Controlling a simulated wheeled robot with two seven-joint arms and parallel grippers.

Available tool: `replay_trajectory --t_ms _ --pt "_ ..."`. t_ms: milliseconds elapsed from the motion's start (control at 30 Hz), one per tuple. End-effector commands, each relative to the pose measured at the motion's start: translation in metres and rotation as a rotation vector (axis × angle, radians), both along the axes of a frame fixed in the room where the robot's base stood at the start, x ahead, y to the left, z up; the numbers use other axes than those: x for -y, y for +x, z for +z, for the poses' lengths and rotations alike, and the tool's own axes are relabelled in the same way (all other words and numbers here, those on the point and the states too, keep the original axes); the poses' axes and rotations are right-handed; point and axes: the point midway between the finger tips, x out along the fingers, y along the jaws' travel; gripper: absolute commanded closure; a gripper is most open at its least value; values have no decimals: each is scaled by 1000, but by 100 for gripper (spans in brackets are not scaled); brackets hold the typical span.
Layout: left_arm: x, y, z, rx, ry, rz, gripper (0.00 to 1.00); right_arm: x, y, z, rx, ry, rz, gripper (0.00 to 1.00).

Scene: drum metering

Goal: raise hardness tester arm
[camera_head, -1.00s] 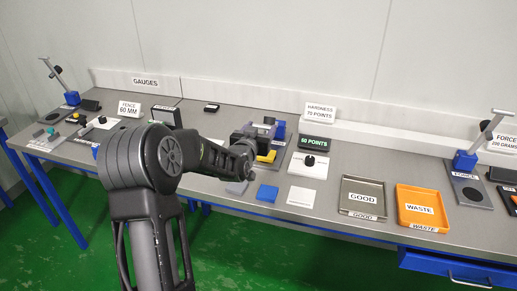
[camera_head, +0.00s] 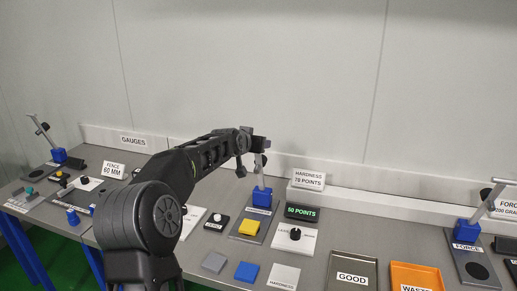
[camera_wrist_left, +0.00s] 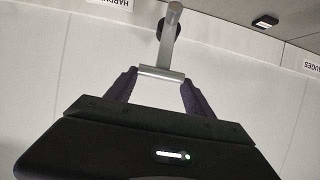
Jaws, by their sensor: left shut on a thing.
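The hardness tester stands mid-bench in the head view, with a blue block (camera_head: 262,197) on a dark base plate (camera_head: 243,238). Its metal arm (camera_head: 261,174) now points steeply upward from the blue block. A yellow block (camera_head: 250,228) lies on the base plate below. My left gripper (camera_head: 256,143) is at the arm's upper end. In the left wrist view its fingers (camera_wrist_left: 162,73) are shut on the end of the grey tester arm (camera_wrist_left: 168,45), with a round black knob (camera_wrist_left: 175,27) beyond. My right gripper is not in view.
A green-lit display (camera_head: 301,212) reads 50 points; the sign behind it (camera_head: 308,180) reads hardness 70 points. Grey (camera_head: 214,262) and blue (camera_head: 247,271) blocks lie in front. Good (camera_head: 352,264) and waste (camera_head: 415,270) trays stand at right. Space above the bench is clear.

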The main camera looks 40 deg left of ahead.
Motion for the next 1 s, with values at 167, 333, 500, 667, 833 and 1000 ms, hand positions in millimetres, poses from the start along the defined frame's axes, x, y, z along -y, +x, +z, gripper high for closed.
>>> replay_trajectory --t_ms 167,333,500,667,833,1000 --pt "-3 3 6 11 5 0 100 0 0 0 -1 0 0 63" --pt "-3 3 7 12 5 0 100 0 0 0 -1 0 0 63" --pt "-3 3 8 14 6 1 36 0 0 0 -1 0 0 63" --pt "-3 3 6 10 4 0 23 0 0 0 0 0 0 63" --pt "-3 2 4 6 3 0 16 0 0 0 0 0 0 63" --pt "-3 2 3 5 3 0 16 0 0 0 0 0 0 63"
